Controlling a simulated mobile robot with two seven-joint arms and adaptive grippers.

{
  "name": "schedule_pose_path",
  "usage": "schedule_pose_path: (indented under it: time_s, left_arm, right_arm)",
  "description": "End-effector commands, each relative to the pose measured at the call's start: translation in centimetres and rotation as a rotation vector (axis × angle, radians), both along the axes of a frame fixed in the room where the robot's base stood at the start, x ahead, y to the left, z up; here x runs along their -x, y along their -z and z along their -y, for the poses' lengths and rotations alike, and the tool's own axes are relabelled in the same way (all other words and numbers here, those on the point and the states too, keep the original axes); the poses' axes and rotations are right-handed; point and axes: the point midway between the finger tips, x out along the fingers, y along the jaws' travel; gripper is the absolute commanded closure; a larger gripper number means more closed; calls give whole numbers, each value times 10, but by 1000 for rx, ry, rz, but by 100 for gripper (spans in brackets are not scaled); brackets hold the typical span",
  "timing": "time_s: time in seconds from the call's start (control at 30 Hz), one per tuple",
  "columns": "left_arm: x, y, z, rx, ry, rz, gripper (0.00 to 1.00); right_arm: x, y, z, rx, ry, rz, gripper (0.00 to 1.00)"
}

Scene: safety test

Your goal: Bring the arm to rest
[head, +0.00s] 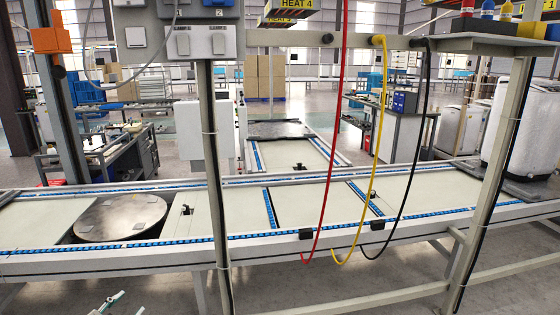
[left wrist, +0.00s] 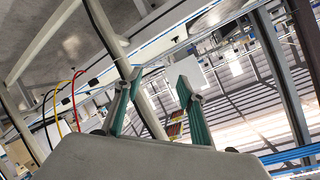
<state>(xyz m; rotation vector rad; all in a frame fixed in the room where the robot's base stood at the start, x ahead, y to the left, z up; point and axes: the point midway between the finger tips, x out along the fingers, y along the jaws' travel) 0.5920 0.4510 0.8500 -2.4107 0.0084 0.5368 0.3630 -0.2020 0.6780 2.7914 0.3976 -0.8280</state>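My left gripper (head: 130,301) shows at the bottom edge of the head view, left of the middle, with only its fingertips in the picture. In the left wrist view my left gripper (left wrist: 160,82) has its two green fingers well apart, with nothing between them. It is open and empty. In the head view the fingertips appear in front of and below the conveyor (head: 180,243). The rest of the left arm is hidden below the picture. My right gripper is in neither view.
A metal frame with an upright post (head: 214,190) stands before the conveyor. A red cable (head: 332,150), a yellow cable (head: 377,150) and a black cable (head: 418,140) hang from its bar. A round metal plate (head: 120,218) lies in the conveyor. Grey floor shows below.

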Motion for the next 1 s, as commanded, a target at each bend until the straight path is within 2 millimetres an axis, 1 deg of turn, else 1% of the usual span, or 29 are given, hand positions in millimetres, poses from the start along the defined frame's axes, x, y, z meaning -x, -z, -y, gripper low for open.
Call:
schedule_pose_path:
  time_s: [0.03,0.07,0.1,0.17,0.2,0.3,0.4,0.63,0.67,0.7,0.87,1.0]
  left_arm:
    - [23,29,13,2,36,-43,60]
    - [36,44,21,4,60,-64,60]
    - [53,62,32,8,89,-90,60]
    - [79,86,47,17,131,-127,60]
    - [96,100,57,24,156,-148,60]
    - [133,127,76,40,207,-193,60]
    - [167,148,93,56,249,-231,60]
    - [238,181,124,101,326,-304,60]
    - [242,182,130,113,327,-303,60]
    - [238,181,138,141,307,-290,60]
    - [238,181,168,237,251,-272,60]
    - [236,180,198,331,197,-253,60]
  right_arm:
    - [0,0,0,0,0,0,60]
    - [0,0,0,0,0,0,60]
    - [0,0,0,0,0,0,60]
    - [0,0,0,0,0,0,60]
    - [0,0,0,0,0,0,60]
    - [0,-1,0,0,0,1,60]
    - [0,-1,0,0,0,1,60]
    - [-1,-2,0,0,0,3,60]
    - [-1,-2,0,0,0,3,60]
    - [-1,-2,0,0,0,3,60]
    - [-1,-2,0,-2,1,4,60]
    - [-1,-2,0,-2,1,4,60]
